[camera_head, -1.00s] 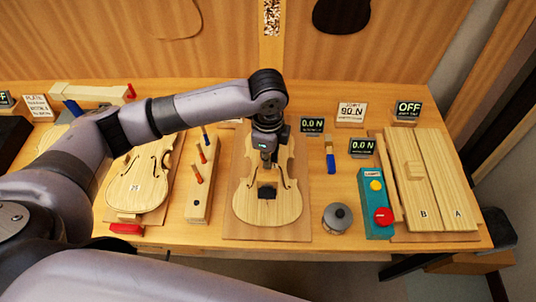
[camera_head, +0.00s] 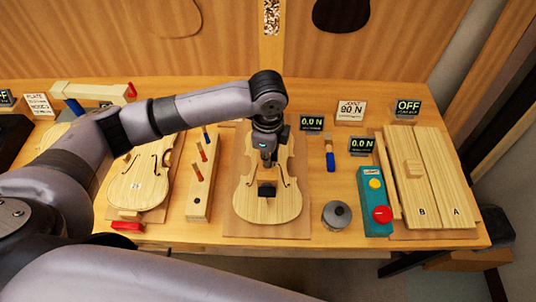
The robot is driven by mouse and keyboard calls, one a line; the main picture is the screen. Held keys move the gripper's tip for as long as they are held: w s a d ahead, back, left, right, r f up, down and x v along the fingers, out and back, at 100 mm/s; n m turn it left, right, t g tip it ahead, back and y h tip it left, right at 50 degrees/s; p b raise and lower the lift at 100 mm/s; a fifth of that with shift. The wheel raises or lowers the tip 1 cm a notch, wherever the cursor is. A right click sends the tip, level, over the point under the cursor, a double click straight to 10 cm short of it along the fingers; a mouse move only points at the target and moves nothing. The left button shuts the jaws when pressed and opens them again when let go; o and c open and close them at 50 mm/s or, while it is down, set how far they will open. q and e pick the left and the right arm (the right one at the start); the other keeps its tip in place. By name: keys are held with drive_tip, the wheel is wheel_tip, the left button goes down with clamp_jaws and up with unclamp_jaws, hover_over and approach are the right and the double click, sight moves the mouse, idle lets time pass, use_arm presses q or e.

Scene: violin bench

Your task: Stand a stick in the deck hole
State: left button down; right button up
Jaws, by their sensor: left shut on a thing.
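My left gripper (camera_head: 267,160) points down over the middle of a violin plate (camera_head: 268,208), the deck, on a wooden board (camera_head: 235,225). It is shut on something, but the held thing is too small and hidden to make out. A black square (camera_head: 267,189) shows on the deck just below the gripper; I cannot tell whether it is the hole. My right gripper is not in view.
Another violin plate (camera_head: 138,186) lies left of the rack. Right of the deck are a grey round pot (camera_head: 337,215), a teal box (camera_head: 369,195) with yellow and red buttons, and boards A and B (camera_head: 445,190). Small displays (camera_head: 312,124) stand behind.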

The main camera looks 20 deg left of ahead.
use_arm(q)
drive_tip(key=shift+r+p, duration=0.8)
drive_tip(key=shift+r, duration=3.25)
drive_tip(key=shift+f+b, duration=1.5)
drive_tip(key=shift+f, duration=3.15)
drive_tip(key=c, duration=1.6)
unclamp_jaws()
drive_tip(key=shift+s, duration=0.1)
drive_tip(key=shift+r, duration=0.1)
